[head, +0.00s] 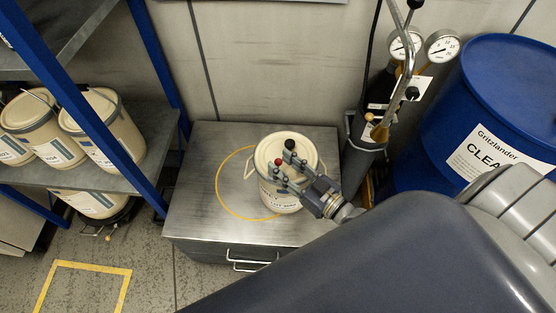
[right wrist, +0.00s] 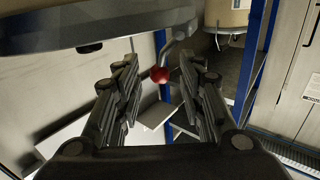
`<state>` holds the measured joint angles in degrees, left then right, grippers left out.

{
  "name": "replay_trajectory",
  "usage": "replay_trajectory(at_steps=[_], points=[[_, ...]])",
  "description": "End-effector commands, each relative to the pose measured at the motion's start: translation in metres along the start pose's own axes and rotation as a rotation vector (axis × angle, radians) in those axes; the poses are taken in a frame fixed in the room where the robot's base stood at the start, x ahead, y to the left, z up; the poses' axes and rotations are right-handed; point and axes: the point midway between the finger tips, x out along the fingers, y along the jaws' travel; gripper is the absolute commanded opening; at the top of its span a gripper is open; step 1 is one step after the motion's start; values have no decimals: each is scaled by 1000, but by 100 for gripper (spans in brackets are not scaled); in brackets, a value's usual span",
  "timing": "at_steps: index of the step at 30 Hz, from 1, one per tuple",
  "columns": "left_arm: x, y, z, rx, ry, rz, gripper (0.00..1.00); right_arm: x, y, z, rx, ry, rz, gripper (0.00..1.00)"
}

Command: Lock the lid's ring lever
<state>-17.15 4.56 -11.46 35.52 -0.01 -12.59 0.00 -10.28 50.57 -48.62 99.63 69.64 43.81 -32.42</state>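A cream pail (head: 282,204) with a lid (head: 273,147) stands upright on a metal cabinet. A small red ball (head: 279,161) shows by the lid in the head view. In the right wrist view the red ball (right wrist: 160,74) sits on the end of a bent grey lever (right wrist: 183,47) below the dark rim (right wrist: 120,27). My right gripper (head: 287,170) is over the pail's near side. In the right wrist view the right gripper (right wrist: 160,88) is open, with the ball between the directions of its two fingers; contact cannot be told. My left gripper is not in view.
The cabinet top (head: 205,160) has a yellow circle (head: 220,197) and free room left of the pail. A gas cylinder with gauges (head: 404,43) and a blue drum (head: 500,90) stand at right. A blue-framed shelf (head: 140,150) holds more pails (head: 47,138) at left.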

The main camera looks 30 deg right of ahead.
Motion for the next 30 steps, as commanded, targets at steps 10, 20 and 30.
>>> replay_trajectory(at_steps=[10, 20, 30], points=[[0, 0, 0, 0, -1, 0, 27, 22, 0, 0, -1, -1, 0, 37], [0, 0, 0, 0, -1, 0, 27, 22, 0, 0, -1, -1, -1, 7], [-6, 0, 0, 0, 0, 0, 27, 22, 1, 0, 28, -16, -1, 0]])
